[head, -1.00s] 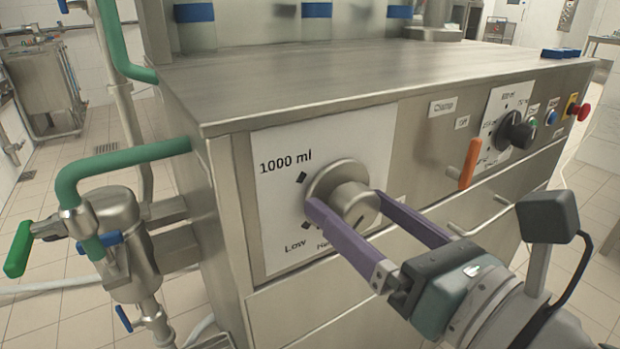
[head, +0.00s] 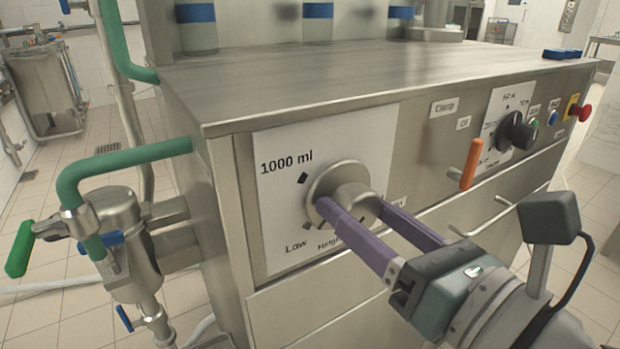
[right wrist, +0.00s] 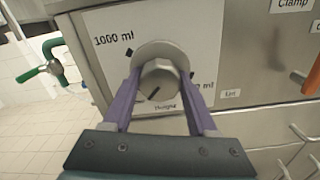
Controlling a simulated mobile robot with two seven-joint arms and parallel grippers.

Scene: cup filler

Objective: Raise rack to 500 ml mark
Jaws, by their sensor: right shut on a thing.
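The round metal height knob (head: 352,200) sticks out of a white dial plate (head: 280,215) on the front of the machine. The plate reads "1000 ml" at upper left and "Low" at lower left. In the right wrist view the knob (right wrist: 160,80) has a dark pointer line slanting to the lower left, and a partly hidden "ml" label shows right of it. My right gripper (head: 353,206) has its purple fingers on both sides of the knob, shut on it. The rack cannot be made out. My left gripper is not in view.
An orange lever (head: 471,164) and a second dial with a black knob (head: 517,133) are to the right. A red button (head: 584,112) is at the far right. Green-handled piping (head: 120,160) stands at the left. Blue-banded containers (head: 318,20) stand behind the steel top.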

